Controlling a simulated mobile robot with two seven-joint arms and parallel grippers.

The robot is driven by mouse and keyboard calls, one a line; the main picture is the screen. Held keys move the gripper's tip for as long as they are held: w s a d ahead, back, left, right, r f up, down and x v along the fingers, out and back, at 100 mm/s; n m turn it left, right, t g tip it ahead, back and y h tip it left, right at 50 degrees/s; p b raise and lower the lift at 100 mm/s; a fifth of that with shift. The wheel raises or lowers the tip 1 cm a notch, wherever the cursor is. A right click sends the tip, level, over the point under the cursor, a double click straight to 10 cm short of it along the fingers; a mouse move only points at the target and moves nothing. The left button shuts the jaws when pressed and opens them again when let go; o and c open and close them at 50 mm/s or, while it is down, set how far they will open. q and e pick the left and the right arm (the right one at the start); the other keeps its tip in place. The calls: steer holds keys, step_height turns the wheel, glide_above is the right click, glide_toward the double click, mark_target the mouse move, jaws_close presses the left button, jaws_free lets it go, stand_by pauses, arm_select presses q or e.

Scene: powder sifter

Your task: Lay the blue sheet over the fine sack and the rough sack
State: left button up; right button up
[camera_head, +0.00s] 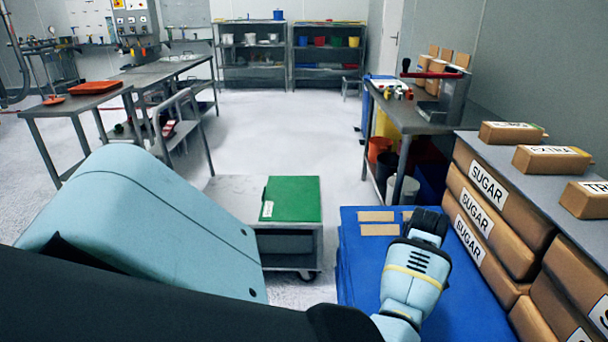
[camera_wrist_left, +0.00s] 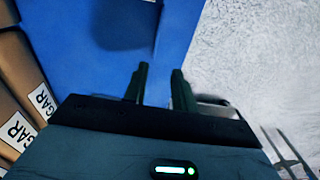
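A broad blue surface (camera_head: 362,285) lies at the lower middle right of the head view, and its top and side show in the wrist view (camera_wrist_left: 75,50). I cannot tell if it is the sheet or a covered block. Flat tan pieces (camera_head: 377,230) lie at its far edge. No sack label reading fine or rough is legible.
Stacked SUGAR sacks (camera_head: 480,220) stand close on the right, with small brown packs (camera_head: 550,158) on the shelf above. A trolley with a green lid (camera_head: 290,199) stands left of the blue surface. A workbench (camera_head: 410,115) is beyond. The middle floor is clear.

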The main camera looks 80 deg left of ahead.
arm_select(q)
steer(key=s+a+f+m+t+y, duration=0.1)
steer(key=s+a+f+m+y, duration=0.3)
steer(key=s+f, duration=0.5)
steer(key=s+d+f+m+t, duration=0.3)
steer(key=s+d+f+m, duration=0.3)
steer(key=s+d+f, duration=0.1)
steer(key=s+d+m+t+h, duration=0.2)
steer(key=s+d+m+h, duration=0.4)
steer(key=s+d, duration=1.7)
steer(key=shift+s+r, duration=0.25)
steer(key=shift+s, duration=0.3)
